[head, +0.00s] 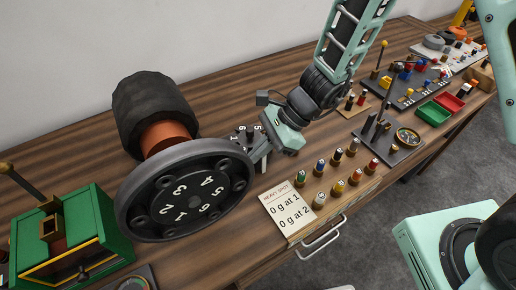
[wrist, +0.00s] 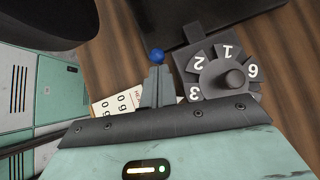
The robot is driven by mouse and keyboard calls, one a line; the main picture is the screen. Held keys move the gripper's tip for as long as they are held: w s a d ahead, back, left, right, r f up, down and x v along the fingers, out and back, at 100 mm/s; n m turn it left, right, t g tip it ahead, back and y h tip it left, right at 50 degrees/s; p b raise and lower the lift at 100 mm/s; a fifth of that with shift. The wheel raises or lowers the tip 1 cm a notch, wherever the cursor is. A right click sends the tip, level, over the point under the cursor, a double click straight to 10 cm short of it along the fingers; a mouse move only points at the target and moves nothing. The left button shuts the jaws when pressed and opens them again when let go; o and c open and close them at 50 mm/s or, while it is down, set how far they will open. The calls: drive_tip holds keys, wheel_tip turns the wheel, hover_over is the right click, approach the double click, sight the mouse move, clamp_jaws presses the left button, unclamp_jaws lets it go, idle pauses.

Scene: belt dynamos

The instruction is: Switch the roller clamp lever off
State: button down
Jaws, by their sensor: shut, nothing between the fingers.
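My gripper (head: 262,158) is shut and empty, just right of the big black wheel (head: 190,195) numbered 1 to 6. In the wrist view the shut fingers (wrist: 158,72) point at a small blue ball knob (wrist: 158,55), at or very near their tips; I cannot tell whether they touch. The knob may be the roller clamp lever's end; its shaft is hidden behind the fingers and its on or off position cannot be told. The knob does not show in the head view.
A dark numbered dial (wrist: 228,75) stands close right of the fingers. The note card (head: 290,208) and several coloured pegs (head: 338,188) lie to the right. A green box (head: 75,240) stands at the left. A drawer handle (head: 320,237) juts from the bench front.

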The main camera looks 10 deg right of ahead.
drive_tip(key=shift+s+a+b, duration=0.2)
drive_tip(key=shift+a+b, duration=0.35)
drive_tip(key=shift+s+a+b, duration=0.2)
drive_tip(key=shift+a+b, duration=0.3)
drive_tip(key=shift+b, duration=0.05)
